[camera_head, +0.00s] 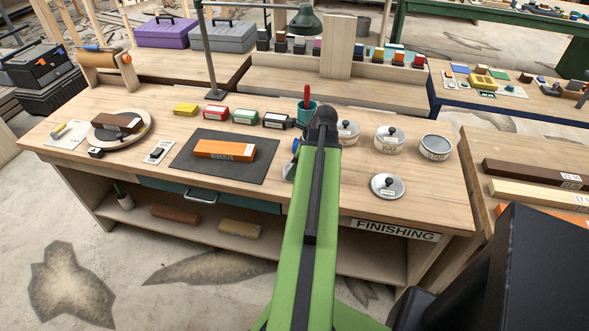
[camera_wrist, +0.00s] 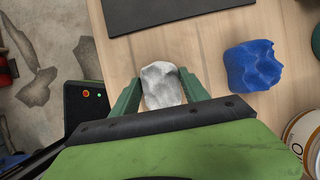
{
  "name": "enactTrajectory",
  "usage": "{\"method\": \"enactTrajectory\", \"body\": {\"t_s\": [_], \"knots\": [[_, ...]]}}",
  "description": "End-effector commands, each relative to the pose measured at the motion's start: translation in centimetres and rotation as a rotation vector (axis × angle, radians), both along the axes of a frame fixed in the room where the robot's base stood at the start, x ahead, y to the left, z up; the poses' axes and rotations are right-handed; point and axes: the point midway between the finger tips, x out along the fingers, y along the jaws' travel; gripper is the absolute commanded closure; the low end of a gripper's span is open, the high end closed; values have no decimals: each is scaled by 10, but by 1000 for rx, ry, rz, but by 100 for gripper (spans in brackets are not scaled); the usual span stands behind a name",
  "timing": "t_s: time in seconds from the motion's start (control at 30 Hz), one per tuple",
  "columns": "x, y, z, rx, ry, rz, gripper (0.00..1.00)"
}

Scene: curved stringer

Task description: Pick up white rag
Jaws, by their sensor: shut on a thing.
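The white rag (camera_wrist: 162,84) is a crumpled pale lump at the front edge of the wooden bench, between the two green fingers of my gripper (camera_wrist: 160,80) in the wrist view. The fingers are shut on its sides. In the head view my green arm reaches over the bench and hides the gripper. I cannot tell whether the rag touches the bench.
A crumpled blue rag (camera_wrist: 252,66) lies right of the gripper. A dark mat (camera_head: 224,156) with an orange block (camera_head: 224,149) is to the left. Round tins (camera_head: 390,139) and a loose lid (camera_head: 387,186) stand to the right. A teal cup (camera_head: 306,113) is behind.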

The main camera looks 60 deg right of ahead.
Motion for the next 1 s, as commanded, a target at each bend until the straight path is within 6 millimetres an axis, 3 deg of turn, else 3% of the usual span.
{"method": "enactTrajectory", "body": {"t_s": [0.27, 0.5, 0.8, 1.0], "knots": [[0, 0, 14, 0, 0, 0, 86], [-1, 0, 53, 0, 0, 0, 86], [-71, -20, 92, 1, 0, -4, 86], [-103, -29, 108, 1, 0, -2, 86]]}}
